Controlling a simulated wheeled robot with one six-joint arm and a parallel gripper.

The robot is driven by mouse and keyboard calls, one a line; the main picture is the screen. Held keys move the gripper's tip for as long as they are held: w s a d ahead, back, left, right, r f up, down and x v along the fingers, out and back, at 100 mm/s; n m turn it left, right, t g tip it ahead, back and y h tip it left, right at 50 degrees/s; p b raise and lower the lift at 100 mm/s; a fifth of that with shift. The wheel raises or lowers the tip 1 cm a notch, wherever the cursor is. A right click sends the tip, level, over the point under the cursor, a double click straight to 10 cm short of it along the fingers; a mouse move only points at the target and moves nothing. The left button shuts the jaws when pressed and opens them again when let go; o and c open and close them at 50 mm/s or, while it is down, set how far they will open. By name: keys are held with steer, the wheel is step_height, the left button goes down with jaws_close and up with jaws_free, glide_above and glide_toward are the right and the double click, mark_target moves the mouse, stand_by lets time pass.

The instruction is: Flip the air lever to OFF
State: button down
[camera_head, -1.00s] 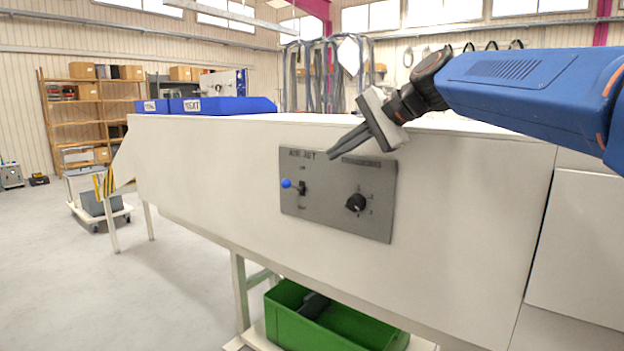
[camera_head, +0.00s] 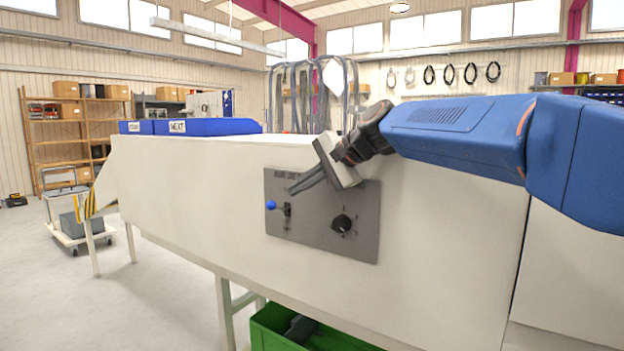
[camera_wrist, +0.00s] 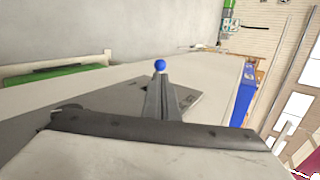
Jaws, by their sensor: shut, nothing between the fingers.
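The grey control panel (camera_head: 310,236) is on the front face of the white bench housing. The air lever (camera_head: 286,209) is at its left, with a blue ball knob (camera_head: 271,204) that sticks out to the left. A black rotary knob (camera_head: 341,223) is at the panel's right. My gripper (camera_head: 290,191) is shut and empty, pointing down and left, just above and right of the lever. In the wrist view the blue ball (camera_wrist: 160,65) shows just beyond the fingertips (camera_wrist: 161,78). I cannot tell whether they touch it.
The white housing (camera_head: 190,190) fills the middle. A green bin (camera_head: 270,325) stands below it. Blue bins (camera_head: 205,127) sit on top at the left. A cart (camera_head: 78,235) and shelves (camera_head: 70,130) stand further left. The floor at the left is open.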

mark_target(274, 206)
steer(key=shift+x, duration=2.95)
steer(key=shift+s+a+f+n+t+h, duration=0.2)
steer(key=shift+s+f+n+t+h, duration=0.1)
steer(key=shift+f, duration=0.05)
steer(key=f+t, duration=0.1)
steer(key=f+n+h, duration=0.1)
steer(key=s+a+f+n+t, duration=0.1)
steer(key=shift+t+h, duration=0.3)
steer(key=shift+h, duration=0.1)
steer(key=shift+r, duration=0.1)
steer(key=shift+r, duration=0.7)
steer(key=shift+d, duration=0.1)
